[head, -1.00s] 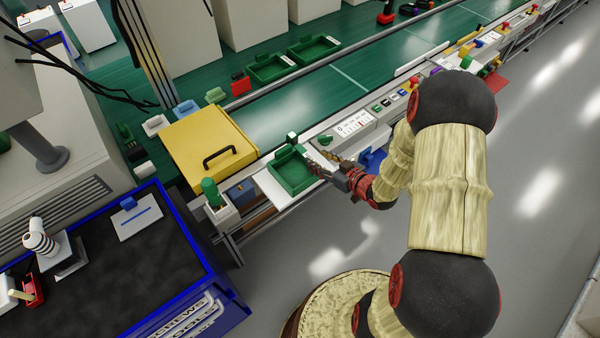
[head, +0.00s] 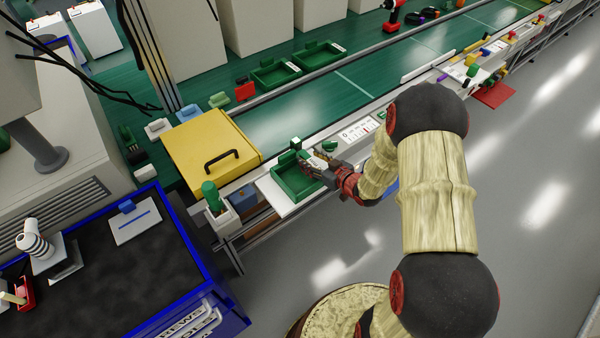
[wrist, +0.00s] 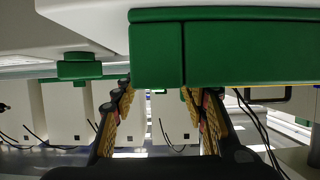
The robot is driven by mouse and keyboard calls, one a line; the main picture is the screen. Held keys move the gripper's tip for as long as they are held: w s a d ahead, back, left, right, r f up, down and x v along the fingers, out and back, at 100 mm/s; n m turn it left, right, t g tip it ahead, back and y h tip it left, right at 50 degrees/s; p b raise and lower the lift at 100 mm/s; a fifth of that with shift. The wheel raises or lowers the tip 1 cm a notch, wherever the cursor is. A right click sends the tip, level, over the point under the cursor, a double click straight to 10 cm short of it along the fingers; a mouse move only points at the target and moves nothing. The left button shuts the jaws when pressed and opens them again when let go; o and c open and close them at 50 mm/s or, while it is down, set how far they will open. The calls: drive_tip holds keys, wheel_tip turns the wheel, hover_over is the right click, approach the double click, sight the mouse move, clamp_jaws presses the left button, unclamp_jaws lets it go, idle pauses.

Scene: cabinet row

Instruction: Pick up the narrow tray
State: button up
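A green tray (head: 290,186) sits on a white board at the near edge of the bench, beside the yellow case. A small green block stands at its back edge. My gripper (head: 310,167) is at the tray's right side, with its fingertips over or against the right rim; contact cannot be told. In the wrist view my gripper (wrist: 157,95) has its two fingers apart. A large green wall (wrist: 185,52), apparently the tray's, fills the space just above and beyond the fingertips. The gap between the fingers looks empty. Two more green trays (head: 276,80) lie farther back.
The yellow case (head: 210,150) with a black handle is left of the tray. A white label panel (head: 357,131) and small parts line the bench to the right. A blue-edged workbench (head: 110,260) stands at front left. The floor at right (head: 530,200) is clear.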

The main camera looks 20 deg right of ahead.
drive_tip(key=shift+c, duration=1.1)
drive_tip(key=c, duration=0.7)
clamp_jaws()
